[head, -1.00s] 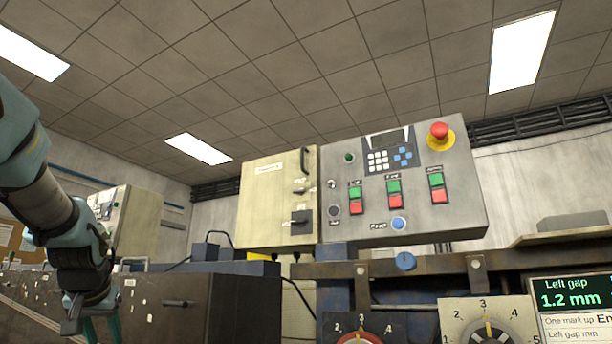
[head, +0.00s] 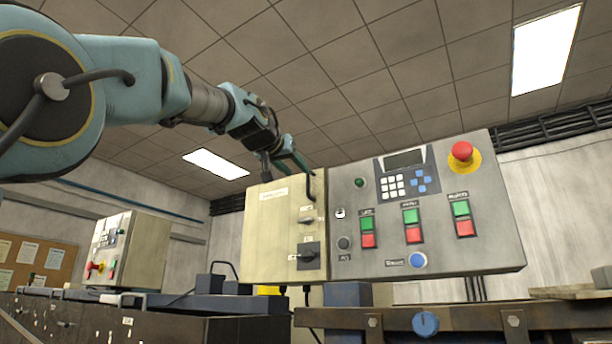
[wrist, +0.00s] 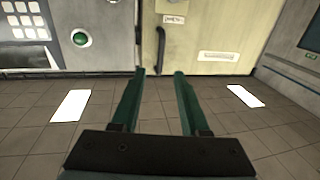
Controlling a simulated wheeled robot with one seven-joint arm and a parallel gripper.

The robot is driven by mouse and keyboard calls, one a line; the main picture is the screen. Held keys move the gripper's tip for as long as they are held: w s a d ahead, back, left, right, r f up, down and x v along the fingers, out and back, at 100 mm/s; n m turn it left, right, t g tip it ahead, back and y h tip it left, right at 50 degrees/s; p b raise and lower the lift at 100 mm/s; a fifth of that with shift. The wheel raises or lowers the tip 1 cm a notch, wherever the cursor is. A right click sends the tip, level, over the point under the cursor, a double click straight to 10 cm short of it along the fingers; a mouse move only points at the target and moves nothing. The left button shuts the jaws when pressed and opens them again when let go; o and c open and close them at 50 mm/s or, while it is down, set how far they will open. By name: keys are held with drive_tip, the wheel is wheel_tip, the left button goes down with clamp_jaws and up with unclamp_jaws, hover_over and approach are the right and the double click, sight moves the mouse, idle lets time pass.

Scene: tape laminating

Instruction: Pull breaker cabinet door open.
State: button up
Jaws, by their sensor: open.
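The cream breaker cabinet door (head: 268,232) is shut, left of the grey control panel. It carries a label, a black rotary switch (head: 308,255) and a dark curved handle (head: 312,188) near its upper right edge. My gripper (head: 302,167) is at the top of the door, close to the handle. In the wrist view, which is upside down, my gripper (wrist: 159,72) has its two green fingers apart and empty. The handle (wrist: 160,48) appears in line with the gap between the fingertips. I cannot tell whether the fingertips touch it or how far away it is.
The grey control panel (head: 340,255) with coloured buttons and a red emergency stop (head: 462,151) adjoins the cabinet on the right. A rusty machine beam (head: 460,317) runs below. Another cream control box (head: 122,250) stands at the left. The space above the cabinet is open.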

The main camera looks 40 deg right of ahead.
sight(308, 182)
drive_tip(key=p+x, duration=0.3)
drive_tip(key=x, duration=0.5)
drive_tip(key=shift+p, duration=0.4)
drive_tip(key=shift+a, duration=0.1)
clamp_jaws()
idle(0.8)
